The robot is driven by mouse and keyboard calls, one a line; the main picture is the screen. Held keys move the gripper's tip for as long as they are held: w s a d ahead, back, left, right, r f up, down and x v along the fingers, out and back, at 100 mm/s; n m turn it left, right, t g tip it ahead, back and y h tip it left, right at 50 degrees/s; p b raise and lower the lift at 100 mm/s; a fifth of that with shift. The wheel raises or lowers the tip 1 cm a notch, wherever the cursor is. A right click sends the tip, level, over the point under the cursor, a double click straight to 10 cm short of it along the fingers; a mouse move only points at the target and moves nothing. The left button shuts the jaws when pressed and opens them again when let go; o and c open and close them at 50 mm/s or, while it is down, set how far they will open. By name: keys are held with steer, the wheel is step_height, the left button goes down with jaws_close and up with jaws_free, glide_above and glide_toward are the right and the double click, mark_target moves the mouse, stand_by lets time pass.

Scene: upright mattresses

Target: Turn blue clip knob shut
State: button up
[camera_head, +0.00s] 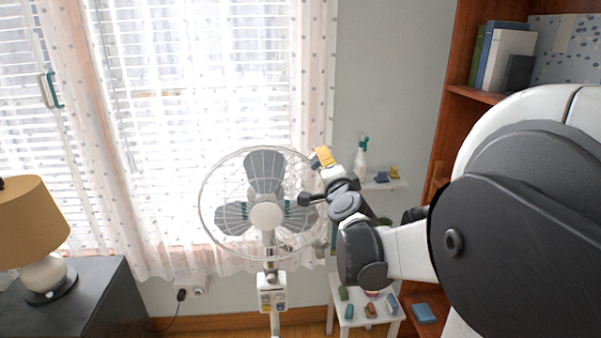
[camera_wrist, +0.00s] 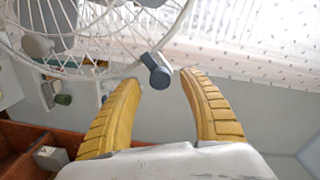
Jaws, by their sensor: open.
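The fan (camera_head: 266,215) with a white wire guard stands in front of the window in the head view. In the wrist view its guard rim (camera_wrist: 95,73) crosses the upper left. A blue-grey clip knob (camera_wrist: 156,72) sits at the rim, between my two yellow fingertips. My gripper (camera_wrist: 160,80) is open, with a gap visible between each fingertip and the knob. In the head view my yellow gripper (camera_head: 324,157) is at the upper right of the guard. The knob is small there and hard to make out.
A white shelf (camera_head: 398,184) with a spray bottle (camera_head: 360,158) is on the wall right of my gripper. A small white stand (camera_head: 352,323) with several small items is below. A lamp (camera_head: 35,225) and wooden bookcase (camera_head: 463,60) flank the scene.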

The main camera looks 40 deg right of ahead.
steer(key=v, duration=1)
steer(key=shift+a, duration=0.1)
steer(key=w+a+f+n+g+y+b, duration=0.1)
steer(key=a+f+n+y+b, duration=0.45)
steer(key=a+f, duration=0.4)
steer(key=a+f+n+g+y+b, duration=0.1)
steer(key=a+f+n+y+b, duration=0.3)
steer(key=a+f+n, duration=0.55)
steer(key=s+a+f+n+g+b, duration=0.5)
steer(key=s+a+f+g+b, duration=0.1)
steer(key=s+a+f, duration=0.3)
step_height(320, 180, down, 3)
steer(key=shift+s+r+n, duration=0.25)
steer(key=shift+s+n, duration=0.05)
steer(key=shift+s, duration=0.55)
steer(key=shift+h, duration=0.25)
steer(key=shift+c, duration=0.2)
